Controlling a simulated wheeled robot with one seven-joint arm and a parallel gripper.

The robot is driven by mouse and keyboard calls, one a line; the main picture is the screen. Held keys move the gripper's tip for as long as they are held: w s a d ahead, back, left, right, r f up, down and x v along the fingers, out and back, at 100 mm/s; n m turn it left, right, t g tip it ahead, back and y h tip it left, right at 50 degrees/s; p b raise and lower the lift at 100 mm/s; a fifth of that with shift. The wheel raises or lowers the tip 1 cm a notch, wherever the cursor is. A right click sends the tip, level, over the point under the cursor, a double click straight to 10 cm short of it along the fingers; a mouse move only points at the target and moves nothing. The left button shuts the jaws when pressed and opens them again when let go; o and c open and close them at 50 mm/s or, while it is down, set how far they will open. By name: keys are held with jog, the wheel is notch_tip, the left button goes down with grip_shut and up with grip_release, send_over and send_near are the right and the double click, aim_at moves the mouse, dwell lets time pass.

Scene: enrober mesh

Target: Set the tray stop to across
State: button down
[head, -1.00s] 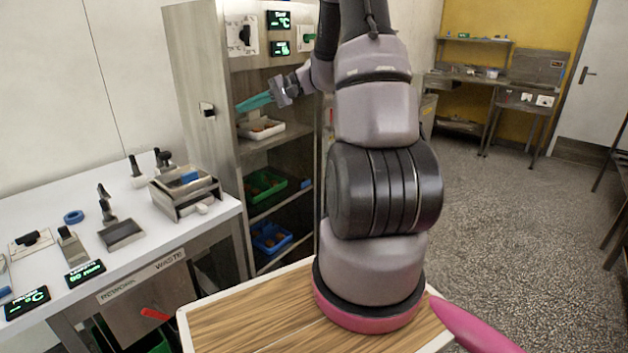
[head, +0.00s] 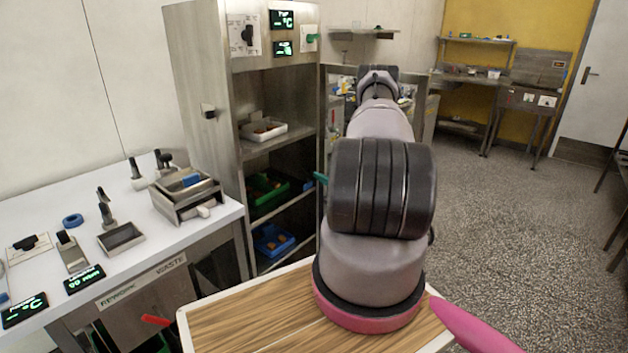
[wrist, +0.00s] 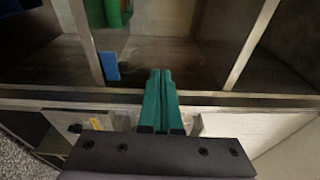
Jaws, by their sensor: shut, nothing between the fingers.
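A small blue tab (head: 308,185) is at the front of the middle shelf, right of the green crate (head: 268,190); it looks like the tray stop, though I cannot be sure. In the wrist view the blue tab (wrist: 110,66) stands at the shelf's front edge, left of my gripper and apart from it. The green crate (wrist: 118,14) is behind it. My gripper (wrist: 161,72) has its teal fingers shut and empty, pointing at the shelf edge. In the head view only a fingertip of my gripper (head: 320,177) shows; my arm hides the rest.
The steel cabinet (head: 205,85) has a white tray (head: 264,130) on the shelf above and a blue crate (head: 273,240) below. A white worktable (head: 140,215) with small fixtures stands at the left. The floor (head: 530,240) at the right is clear.

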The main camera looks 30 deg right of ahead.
aim_at(308, 184)
jog(key=s+d+f+m+h, duration=0.1)
jog(key=s+d+f+h, duration=0.1)
jog(key=f, duration=0.3)
jog(key=shift+d+f+h, duration=0.35)
jog(key=shift+d+h, duration=0.25)
jog(key=shift+d, duration=0.05)
jog(key=w, duration=1)
jog(key=shift+a, duration=0.1)
